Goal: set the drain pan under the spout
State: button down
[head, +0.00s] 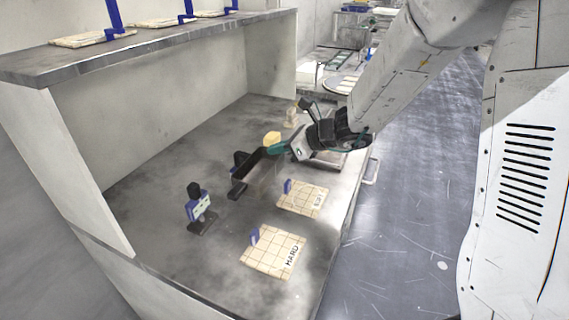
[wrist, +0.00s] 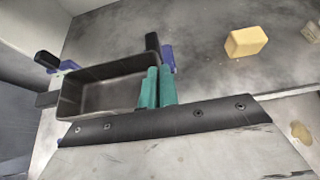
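The drain pan is a dark, open rectangular tray; in the wrist view its rim (wrist: 108,72) shows left of the fingers, and its inside looks empty. In the head view the pan (head: 249,177) reaches from my fingertips toward the lower left. My gripper (head: 276,148) has teal fingers, close together in the wrist view (wrist: 157,88) at the pan's right end, shut on its wall. A blue stand with a black top (head: 197,205) stands left of the pan. A similar black-topped piece (head: 240,158) is partly hidden behind the pan. I cannot tell which carries the spout.
A yellow block (head: 271,138) and a small beige block (head: 291,117) lie farther back. Tiled plates marked HARD (head: 272,252) and, less clearly, SOFT (head: 302,199) lie nearer, each with a blue upright. Pale walls bound the bench at left and back; bare grey top lies around the stand.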

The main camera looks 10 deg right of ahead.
notch_tip(320, 180, down, 7)
jog(key=shift+r, duration=0.2)
dwell(0.3)
jog(key=shift+f, duration=0.15)
jog(key=c, duration=1.7)
grip_release()
